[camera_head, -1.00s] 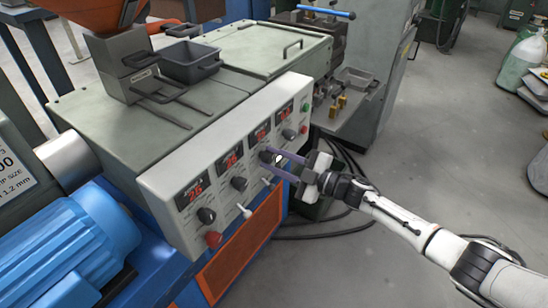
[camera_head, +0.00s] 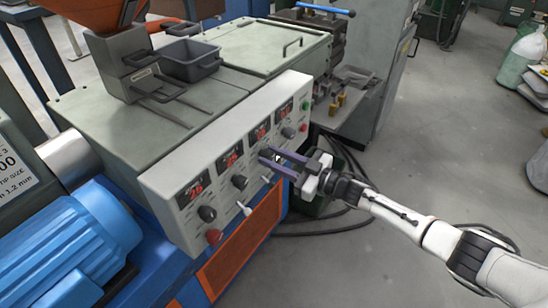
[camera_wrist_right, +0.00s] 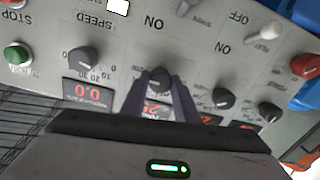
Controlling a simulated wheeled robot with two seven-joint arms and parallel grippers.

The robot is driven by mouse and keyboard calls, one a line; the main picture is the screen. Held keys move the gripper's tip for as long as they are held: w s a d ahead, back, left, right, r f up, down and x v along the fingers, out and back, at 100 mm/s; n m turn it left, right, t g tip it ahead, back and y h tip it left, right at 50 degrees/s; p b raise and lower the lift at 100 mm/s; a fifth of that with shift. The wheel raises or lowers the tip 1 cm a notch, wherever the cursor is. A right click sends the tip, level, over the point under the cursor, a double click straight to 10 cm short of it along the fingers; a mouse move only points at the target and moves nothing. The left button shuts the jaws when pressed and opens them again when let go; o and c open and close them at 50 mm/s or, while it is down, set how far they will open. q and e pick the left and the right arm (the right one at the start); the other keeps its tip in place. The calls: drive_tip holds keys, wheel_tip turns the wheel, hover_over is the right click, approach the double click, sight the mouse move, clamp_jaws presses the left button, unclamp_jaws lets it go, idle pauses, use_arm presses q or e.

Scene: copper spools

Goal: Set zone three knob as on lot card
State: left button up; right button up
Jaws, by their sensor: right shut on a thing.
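The third knob from the left on the white control panel (camera_head: 152,183), black and round (camera_wrist_right: 158,77), sits below a red-lit display (camera_head: 260,134). My right gripper (camera_head: 268,157) is shut on this knob, one purple-grey finger on each side. In the right wrist view, which shows the panel upside down, the fingers flank the knob and partly cover its display. The knob's exact pointer angle is too small to read. A white card (camera_head: 18,172) at the far left shows "00" and "1.2 mm", partly cut off. My left gripper is not in view.
Two other black knobs (camera_head: 207,214) (camera_head: 239,182) lie left along the panel. The speed knob (camera_wrist_right: 84,60) has a 0.0 display.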

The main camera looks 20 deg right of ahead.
idle(0.5)
drive_tip(key=o, duration=1.1)
drive_tip(key=shift+c, duration=0.2)
drive_tip(key=v, duration=1)
drive_tip(key=shift+s, duration=0.15)
drive_tip(key=shift+d, duration=0.15)
drive_tip(key=s+a+f+m+h, duration=0.4)
drive_tip(key=s+a+f+m, duration=0.1)
drive_tip(key=s+a+f, duration=0.45)
drive_tip(key=s+f+m+g+h, duration=0.1)
drive_tip(key=s+f, duration=0.3)
drive_tip(key=s, duration=0.5)
drive_tip(key=s+f+m+g+h, duration=0.2)
drive_tip(key=s+f+g+h, duration=0.2)
drive_tip(key=s, duration=0.5)
drive_tip(key=shift+s+d, duration=0.15)
drive_tip(key=shift+d, duration=0.25)
